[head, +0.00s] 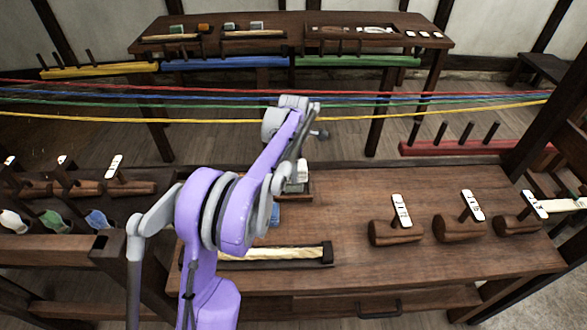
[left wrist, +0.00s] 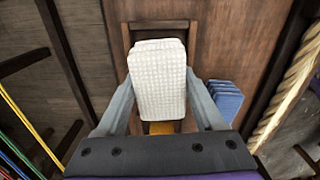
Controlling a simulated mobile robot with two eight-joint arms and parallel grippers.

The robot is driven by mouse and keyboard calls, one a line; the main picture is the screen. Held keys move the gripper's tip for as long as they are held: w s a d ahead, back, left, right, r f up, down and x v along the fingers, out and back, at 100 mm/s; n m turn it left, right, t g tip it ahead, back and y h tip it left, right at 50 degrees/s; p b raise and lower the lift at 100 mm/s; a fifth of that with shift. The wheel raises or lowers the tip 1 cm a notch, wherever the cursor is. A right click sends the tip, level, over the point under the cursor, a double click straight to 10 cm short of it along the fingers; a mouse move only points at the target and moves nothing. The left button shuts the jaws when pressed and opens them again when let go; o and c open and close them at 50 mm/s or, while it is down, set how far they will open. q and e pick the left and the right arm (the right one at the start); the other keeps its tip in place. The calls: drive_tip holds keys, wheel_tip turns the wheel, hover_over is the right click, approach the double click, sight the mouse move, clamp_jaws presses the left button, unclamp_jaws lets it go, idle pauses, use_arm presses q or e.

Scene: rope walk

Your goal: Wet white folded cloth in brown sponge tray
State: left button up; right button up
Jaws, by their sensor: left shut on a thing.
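The white folded cloth (left wrist: 158,85) has a waffle weave and stands between the two fingers of my left gripper (left wrist: 160,82), which is shut on it. In the head view a small part of the white cloth (head: 302,171) shows beside my forearm. Behind the cloth in the left wrist view is a brown wooden tray (left wrist: 125,40). A bit of yellow (left wrist: 161,128), perhaps the sponge, shows below the cloth. I cannot tell whether the cloth touches it. My forearm hides most of the tray in the head view. My right gripper is not in view.
A folded blue cloth (left wrist: 226,100) lies right of the tray. A pale rope lies in a dark holder (head: 328,254) near the bench front. Wooden blocks with tagged handles (head: 397,233) stand at right. Coloured ropes (head: 400,106) stretch across behind the bench. The bench middle is clear.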

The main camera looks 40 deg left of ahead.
use_arm(q)
drive_tip(key=shift+f+b, duration=0.3)
drive_tip(key=shift+f, duration=0.25)
idle(1.0)
drive_tip(key=shift+r, duration=0.1)
drive_tip(key=shift+r+p, duration=2.05)
drive_tip(key=shift+r, duration=1.45)
drive_tip(key=shift+s+f, duration=0.1)
drive_tip(key=shift+f, duration=0.05)
